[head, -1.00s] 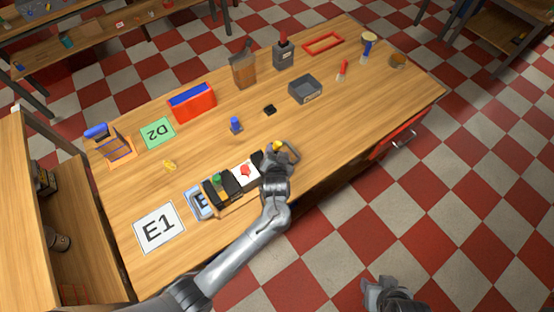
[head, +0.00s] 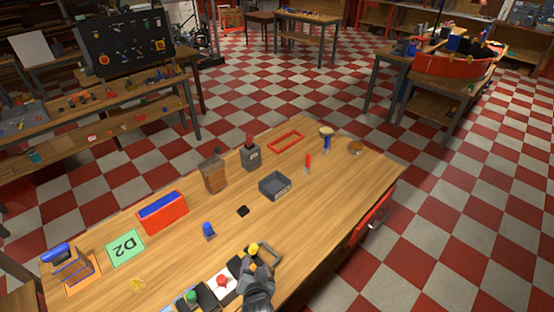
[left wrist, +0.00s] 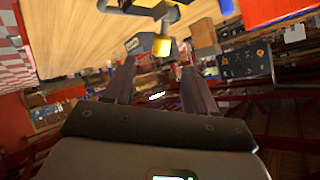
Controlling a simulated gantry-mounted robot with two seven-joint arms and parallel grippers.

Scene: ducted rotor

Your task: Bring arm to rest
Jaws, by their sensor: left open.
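My left gripper (head: 252,266) is at the front edge of the table (head: 330,190), beside a yellow knob (head: 253,249) at the right end of a row of dark boxes. In the left wrist view its two fingers (left wrist: 160,88) stand apart with nothing between them. The yellow knob (left wrist: 161,46) shows just beyond the fingers, apart from them in the picture. A red knob (head: 222,281) on a white plate and a green knob (head: 191,296) sit left of the gripper. My right gripper is out of view.
A grey tray (head: 275,186), a blue knob piece (head: 208,230), a red and blue box (head: 163,212), a green D2 card (head: 125,248) and a red frame (head: 286,142) stand on the table. Checkered floor (head: 440,230) is open at right.

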